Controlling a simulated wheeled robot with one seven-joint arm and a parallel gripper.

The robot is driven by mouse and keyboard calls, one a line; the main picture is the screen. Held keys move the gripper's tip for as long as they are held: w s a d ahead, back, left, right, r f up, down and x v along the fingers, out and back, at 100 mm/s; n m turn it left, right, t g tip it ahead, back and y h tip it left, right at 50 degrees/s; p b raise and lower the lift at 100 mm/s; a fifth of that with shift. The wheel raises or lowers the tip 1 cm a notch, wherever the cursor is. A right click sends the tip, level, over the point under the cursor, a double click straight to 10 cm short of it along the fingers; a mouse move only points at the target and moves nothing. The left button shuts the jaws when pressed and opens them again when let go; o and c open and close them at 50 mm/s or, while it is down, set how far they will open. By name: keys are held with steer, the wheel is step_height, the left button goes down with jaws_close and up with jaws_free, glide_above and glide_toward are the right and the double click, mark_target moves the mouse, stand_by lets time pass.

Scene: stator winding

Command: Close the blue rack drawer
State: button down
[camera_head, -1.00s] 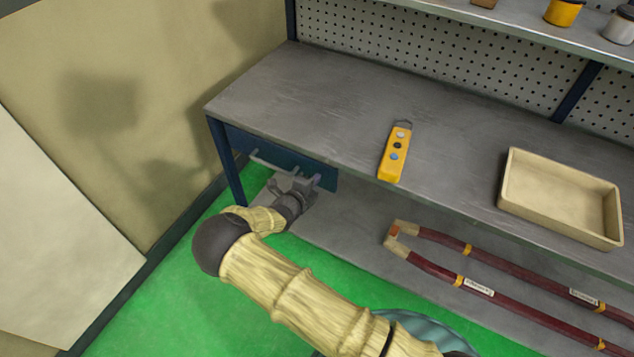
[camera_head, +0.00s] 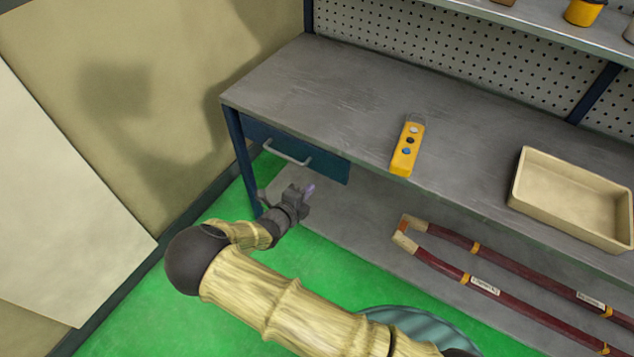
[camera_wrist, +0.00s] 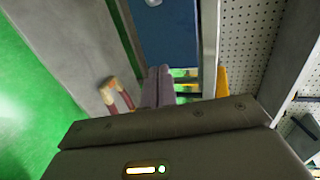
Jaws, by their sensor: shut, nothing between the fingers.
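The blue drawer (camera_head: 265,137) sits under the left end of the grey workbench, with its front about level with the bench's front edge and no open gap visible. Its light grey bar handle (camera_head: 287,152) is uncovered. My gripper (camera_head: 310,188) is below and in front of the drawer, apart from the handle, with its fingers together and empty. In the wrist view the shut fingers (camera_wrist: 156,88) point toward the blue drawer front (camera_wrist: 168,38), and part of the handle (camera_wrist: 182,3) shows at the top edge.
A yellow control pendant (camera_head: 407,147) and a beige tray (camera_head: 570,228) lie on the workbench (camera_head: 330,85). Dark red bars (camera_head: 450,268) lie on the lower shelf. A blue bench leg (camera_head: 240,160) stands left of my gripper.

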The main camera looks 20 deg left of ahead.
steer(key=v, duration=0.3)
steer(key=shift+s+d+r, duration=0.15)
steer(key=shift+d, duration=0.05)
stand_by(0.3)
steer(key=s+d+r+m+g+h+p, duration=0.1)
steer(key=d+r+m+g, duration=0.4)
steer(key=d+m, duration=0.65)
steer(key=s+d+r+m+g+h+p, duration=0.15)
steer(key=d+r+m+g, duration=0.35)
steer(key=d+m, duration=0.65)
steer(key=s+d+r+m+y, duration=0.2)
steer(key=r+m, duration=0.3)
steer(key=m, duration=0.4)
steer(key=s+d+r+m+g+y+p, duration=0.1)
steer(key=s+d+r+m, duration=0.3)
steer(key=m, duration=0.5)
steer(key=s+d+r+m+y+p, duration=0.1)
steer(key=s+d+r+m+y, duration=0.2)
steer(key=m, duration=0.7)
step_height(320, 180, up, 4)
steer(key=shift+s+d+f, duration=0.25)
steer(key=shift+s+d, duration=0.05)
steer(key=shift+d, duration=0.9)
